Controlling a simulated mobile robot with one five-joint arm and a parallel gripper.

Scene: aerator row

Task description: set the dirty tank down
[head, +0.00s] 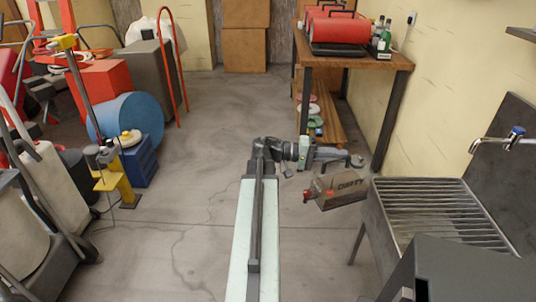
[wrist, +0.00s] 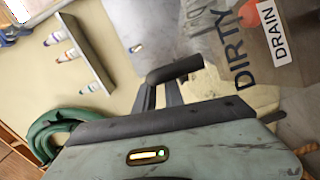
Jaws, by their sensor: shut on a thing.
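The dirty tank (head: 345,188) is a grey-brown translucent box marked DIRTY, with a red cap at its left end. It hangs just below my gripper (head: 348,160), at the end of my outstretched arm, left of the sink. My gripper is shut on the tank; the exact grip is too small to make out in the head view. In the wrist view the tank (wrist: 226,52) fills the upper right, with its DIRTY and DRAIN labels turned on their side. The dark end of my gripper (wrist: 176,70) shows there beside it. The tank's underside is hidden.
A metal sink (head: 440,212) with a ribbed top stands at the right, close to the tank. Behind is a wooden workbench (head: 360,58) with red machines and bottles on top and a low shelf. Machines and a blue drum (head: 130,118) crowd the left. The middle floor is clear.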

